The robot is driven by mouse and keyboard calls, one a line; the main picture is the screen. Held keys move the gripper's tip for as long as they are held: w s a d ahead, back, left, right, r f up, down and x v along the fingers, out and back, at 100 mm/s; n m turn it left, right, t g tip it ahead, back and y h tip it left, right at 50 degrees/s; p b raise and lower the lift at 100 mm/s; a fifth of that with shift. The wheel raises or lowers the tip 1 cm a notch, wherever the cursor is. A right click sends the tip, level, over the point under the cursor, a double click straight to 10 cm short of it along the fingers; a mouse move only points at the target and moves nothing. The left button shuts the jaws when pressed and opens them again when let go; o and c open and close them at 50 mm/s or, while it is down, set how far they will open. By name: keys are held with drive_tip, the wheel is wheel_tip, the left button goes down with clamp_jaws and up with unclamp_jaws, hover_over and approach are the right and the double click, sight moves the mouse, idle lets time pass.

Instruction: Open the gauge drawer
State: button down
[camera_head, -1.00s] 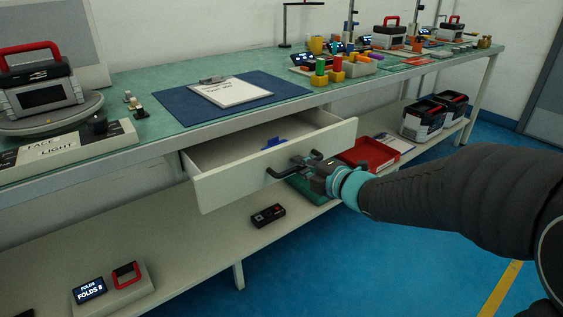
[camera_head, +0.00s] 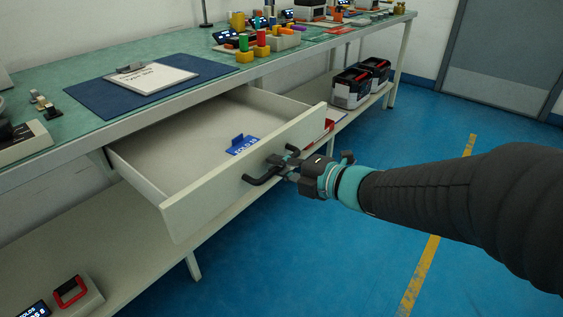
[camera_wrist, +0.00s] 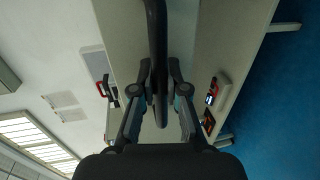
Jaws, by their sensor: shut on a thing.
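The gauge drawer (camera_head: 246,171) is a white drawer under the green-topped bench, and it stands well out from the bench front in the head view. A blue tag or gauge piece (camera_head: 242,145) with white lettering lies inside it near the front panel. The dark bar handle (camera_head: 262,178) is on the front panel. My gripper (camera_head: 286,163) is shut on this handle. In the wrist view the handle (camera_wrist: 157,60) runs as a dark bar between the two fingers. The exact finger contact is partly hidden in the head view.
A clipboard (camera_head: 151,78) lies on a blue mat on the bench (camera_head: 60,62). Black and white bins (camera_head: 351,88) stand on the lower shelf (camera_head: 128,232) at the right. A red-handled device (camera_head: 72,290) sits on the shelf at lower left. Blue floor (camera_head: 300,270) in front is clear.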

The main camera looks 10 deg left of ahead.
drive_tip(key=c, duration=1.2)
unclamp_jaws()
drive_tip(key=v, duration=1.2)
